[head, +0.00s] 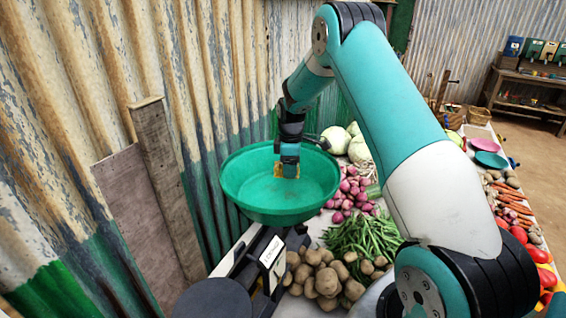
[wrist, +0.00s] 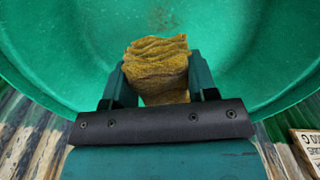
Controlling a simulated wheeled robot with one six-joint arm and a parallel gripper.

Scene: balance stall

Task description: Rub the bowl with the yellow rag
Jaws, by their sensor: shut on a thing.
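The green bowl (head: 247,193) sits on top of a dark scale on the stall table in the head view. It fills most of the wrist view (wrist: 55,55). My gripper (head: 288,165) reaches down into the bowl from above. It is shut on the yellow rag (wrist: 158,66), a crumpled mustard-coloured cloth between the two fingers. In the head view the rag (head: 287,171) shows as a small patch below the fingers, in front of the bowl's inner wall. I cannot tell whether the rag touches the bowl.
The scale (head: 271,250) stands beside potatoes (head: 325,277), green beans (head: 362,240) and red onions (head: 349,193). A corrugated wall (head: 190,100) with leaning planks (head: 160,170) is close on the left.

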